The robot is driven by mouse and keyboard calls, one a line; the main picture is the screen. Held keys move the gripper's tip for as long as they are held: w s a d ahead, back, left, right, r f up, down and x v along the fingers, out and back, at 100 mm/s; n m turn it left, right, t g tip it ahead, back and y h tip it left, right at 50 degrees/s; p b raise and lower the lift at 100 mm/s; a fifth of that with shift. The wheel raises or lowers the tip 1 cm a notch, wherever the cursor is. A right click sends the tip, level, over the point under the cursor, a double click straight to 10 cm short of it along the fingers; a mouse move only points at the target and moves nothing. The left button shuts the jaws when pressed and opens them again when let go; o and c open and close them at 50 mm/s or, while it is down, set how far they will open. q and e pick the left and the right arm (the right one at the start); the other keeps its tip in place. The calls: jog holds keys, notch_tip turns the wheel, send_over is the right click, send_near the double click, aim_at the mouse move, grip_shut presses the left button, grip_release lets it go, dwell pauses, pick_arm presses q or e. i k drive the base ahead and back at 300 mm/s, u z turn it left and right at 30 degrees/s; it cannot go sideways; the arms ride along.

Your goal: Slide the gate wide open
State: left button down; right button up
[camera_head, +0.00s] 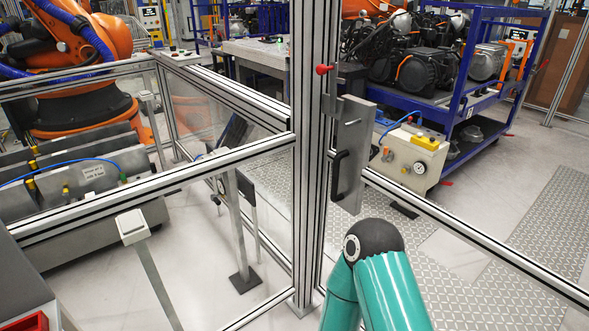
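The gate seems to be the aluminium-framed section beside the tall central post (308,150); its rail (470,232) runs down to the right. A grey latch plate (353,140) with a black handle (338,175) sits at the post, and a red knob (323,69) is above it. The gate appears closed against the post, though the joint is hard to see. One of my teal arms, with a dark rounded joint, rises from the bottom, just below and right of the handle. Neither of my grippers shows, so their positions relative to the handle are hidden.
Left of the post, a fence rail (160,187) encloses an orange robot arm (70,45) and grey machinery. Behind the gate are a blue rack (470,85) with motors and a beige box (412,157) with a gauge. The patterned floor (540,235) at right is clear.

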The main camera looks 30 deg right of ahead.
aim_at(351, 172)
jog(key=z, duration=0.2)
jog(key=i, duration=1)
jog(key=z, duration=0.8)
